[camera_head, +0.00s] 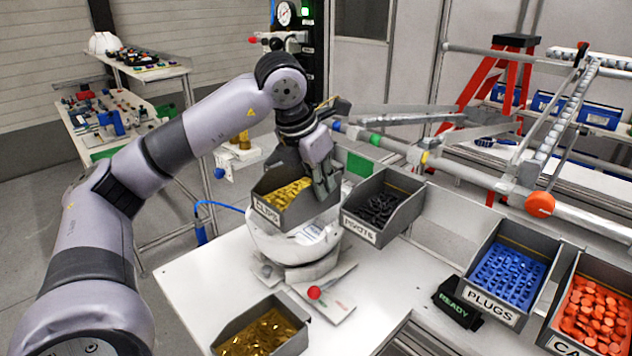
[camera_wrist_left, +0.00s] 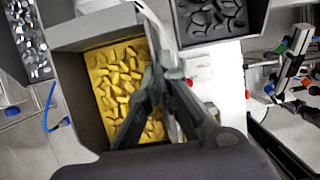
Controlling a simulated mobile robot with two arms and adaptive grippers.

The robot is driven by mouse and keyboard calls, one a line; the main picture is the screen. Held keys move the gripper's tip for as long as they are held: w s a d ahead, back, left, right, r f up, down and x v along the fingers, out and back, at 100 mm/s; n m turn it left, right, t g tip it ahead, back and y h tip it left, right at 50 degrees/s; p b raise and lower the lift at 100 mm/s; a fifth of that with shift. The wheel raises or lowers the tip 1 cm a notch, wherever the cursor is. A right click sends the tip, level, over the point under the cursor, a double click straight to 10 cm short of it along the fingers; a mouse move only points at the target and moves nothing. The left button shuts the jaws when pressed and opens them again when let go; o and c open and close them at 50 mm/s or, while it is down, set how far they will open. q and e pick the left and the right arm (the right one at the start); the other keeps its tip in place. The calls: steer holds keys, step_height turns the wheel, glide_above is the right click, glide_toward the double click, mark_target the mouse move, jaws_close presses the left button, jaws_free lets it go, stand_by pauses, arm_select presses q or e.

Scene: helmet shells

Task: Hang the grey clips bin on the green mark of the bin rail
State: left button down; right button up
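The grey clips bin (camera_head: 268,212), full of yellow clips, shows in the middle of the head view, in front of and partly over a white helmet shell (camera_head: 300,245). It also shows in the left wrist view (camera_wrist_left: 75,85). My left gripper (camera_head: 326,190) is at the bin's right side, its fingers (camera_wrist_left: 165,80) closed together on the bin's wall. Whether the bin touches the shell is unclear. A green mark (camera_head: 360,165) shows on the bin rail (camera_head: 445,241), behind and left of the pivots bin. My right gripper is not in view.
The pivots bin (camera_head: 350,222) is close to the right of the clips bin. The plugs bin (camera_head: 492,310) and a bin of orange caps (camera_head: 560,338) are farther right. A bin of brass parts (camera_head: 300,340) stands on the white table (camera_head: 190,285). Pipes run above the rail.

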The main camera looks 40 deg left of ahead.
mark_target(340, 171)
arm_select(q)
steer(key=shift+w+r+p, duration=0.1)
steer(key=shift+w+p, duration=0.35)
steer(key=shift+w, duration=0.95)
steer(key=shift+w+d+p, duration=0.2)
steer(key=shift+w+p, duration=0.45)
steer(key=shift+w, duration=0.6)
steer(key=w+f+p, duration=0.1)
steer(key=w+f, duration=0.1)
steer(key=w, duration=0.4)
steer(key=shift+w+d+f, duration=0.2)
steer(key=shift+w+f, duration=0.05)
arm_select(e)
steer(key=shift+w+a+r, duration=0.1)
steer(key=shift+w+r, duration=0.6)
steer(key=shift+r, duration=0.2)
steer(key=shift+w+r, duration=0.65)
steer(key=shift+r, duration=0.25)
arm_select(q)
steer(key=c, duration=1.7)
jaws_free()
